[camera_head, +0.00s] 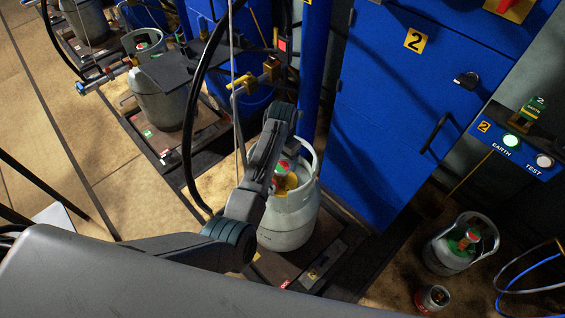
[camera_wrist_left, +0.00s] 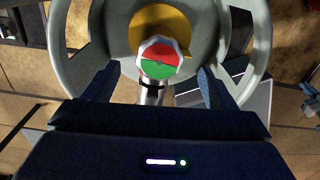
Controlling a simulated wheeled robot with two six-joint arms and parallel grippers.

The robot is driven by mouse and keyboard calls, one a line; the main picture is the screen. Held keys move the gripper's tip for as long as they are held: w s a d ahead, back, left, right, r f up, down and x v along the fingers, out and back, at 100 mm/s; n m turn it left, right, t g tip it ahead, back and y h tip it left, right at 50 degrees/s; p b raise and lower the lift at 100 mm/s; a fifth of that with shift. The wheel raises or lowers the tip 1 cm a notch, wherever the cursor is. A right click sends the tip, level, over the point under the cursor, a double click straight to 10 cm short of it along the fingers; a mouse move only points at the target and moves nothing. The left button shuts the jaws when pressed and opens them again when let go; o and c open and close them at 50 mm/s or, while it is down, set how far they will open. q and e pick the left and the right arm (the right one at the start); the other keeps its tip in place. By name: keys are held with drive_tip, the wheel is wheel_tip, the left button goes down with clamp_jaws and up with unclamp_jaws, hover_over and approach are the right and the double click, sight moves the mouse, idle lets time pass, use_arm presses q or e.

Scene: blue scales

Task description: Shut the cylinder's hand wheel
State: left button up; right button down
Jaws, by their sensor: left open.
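The grey gas cylinder (camera_head: 291,222) stands upright on a scale (camera_head: 318,262), with an open collar around its top. Its hand wheel (camera_wrist_left: 158,58) is red on one half and green on the other, and sits on a silver valve above a yellow part (camera_wrist_left: 160,25). In the head view the wheel (camera_head: 281,168) is partly behind my left arm. My left gripper (camera_head: 277,182) is at the collar. In the left wrist view the gripper (camera_wrist_left: 156,80) is open, one finger on each side of the wheel, with a gap to both. My right gripper is out of view.
A filling hose with a brass coupling (camera_head: 270,72) hangs behind the cylinder. A blue cabinet (camera_head: 385,110) stands to the right. Another cylinder (camera_head: 160,95) is on a scale at upper left.

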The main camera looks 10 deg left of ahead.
sight(282, 166)
use_arm(q)
drive_tip(key=shift+f, duration=1.9)
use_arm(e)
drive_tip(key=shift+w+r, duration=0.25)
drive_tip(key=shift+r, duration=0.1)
use_arm(q)
drive_tip(key=c, duration=1)
drive_tip(key=shift+r, duration=0.1)
